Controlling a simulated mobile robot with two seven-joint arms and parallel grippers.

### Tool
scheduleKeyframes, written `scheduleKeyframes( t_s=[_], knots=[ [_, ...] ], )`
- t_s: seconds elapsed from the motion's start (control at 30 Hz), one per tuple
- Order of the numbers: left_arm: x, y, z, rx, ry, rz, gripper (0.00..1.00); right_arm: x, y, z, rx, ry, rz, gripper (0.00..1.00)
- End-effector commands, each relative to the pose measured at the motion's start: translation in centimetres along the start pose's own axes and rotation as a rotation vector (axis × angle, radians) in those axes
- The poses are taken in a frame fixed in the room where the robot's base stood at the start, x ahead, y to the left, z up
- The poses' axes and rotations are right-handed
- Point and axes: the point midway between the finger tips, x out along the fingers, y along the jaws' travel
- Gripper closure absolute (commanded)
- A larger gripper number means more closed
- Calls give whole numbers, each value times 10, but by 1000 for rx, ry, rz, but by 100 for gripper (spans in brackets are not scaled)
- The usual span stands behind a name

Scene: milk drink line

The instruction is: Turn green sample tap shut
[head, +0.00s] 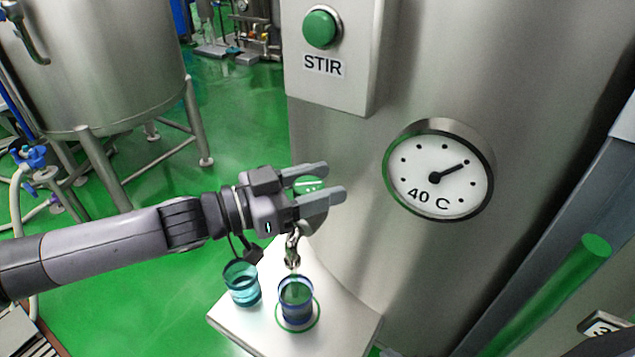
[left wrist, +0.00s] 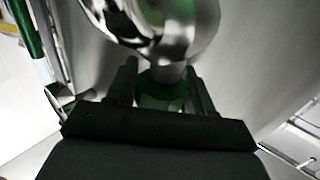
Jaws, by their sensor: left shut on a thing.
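The green sample tap's handle (head: 308,186) shows between the fingers of my left gripper (head: 318,183), in front of the steel tank. My left gripper is shut on it. In the left wrist view the green handle (left wrist: 163,92) sits between the two dark fingers, with the shiny tap body (left wrist: 165,25) beyond it. The chrome spout (head: 292,247) hangs below the gripper. A blue-rimmed glass (head: 295,300) stands under the spout on a green ring mark. The inside of the tap is hidden. My right gripper is not in view.
A teal glass (head: 241,284) stands left of the other glass on a pale shelf (head: 345,325). Above are a green STIR button (head: 320,29) and a 40 C dial (head: 438,172). A steel vat (head: 95,60) stands at the left over open green floor.

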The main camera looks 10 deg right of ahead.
Motion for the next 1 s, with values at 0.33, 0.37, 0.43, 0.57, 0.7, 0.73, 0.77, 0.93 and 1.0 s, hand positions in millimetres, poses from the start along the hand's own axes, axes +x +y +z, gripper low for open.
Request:
scheduleKeyframes(
  t_s=[0.33,0.37,0.43,0.57,0.7,0.73,0.77,0.93,1.0],
  knots=[
    [0,1,3,6,-4,245,78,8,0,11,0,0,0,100],
    [0,1,3,5,-4,271,78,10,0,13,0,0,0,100],
    [0,2,4,5,-3,333,78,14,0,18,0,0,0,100],
    [0,4,5,4,-2,441,78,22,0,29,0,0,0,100],
    [-1,6,5,3,-1,535,78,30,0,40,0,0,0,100],
    [-1,6,5,2,-1,552,78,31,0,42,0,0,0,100],
    [-1,7,5,3,-1,568,78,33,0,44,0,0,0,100],
    [-2,8,4,0,0,643,78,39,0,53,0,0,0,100],
    [-2,9,3,0,0,665,78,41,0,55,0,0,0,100]
  ],
)
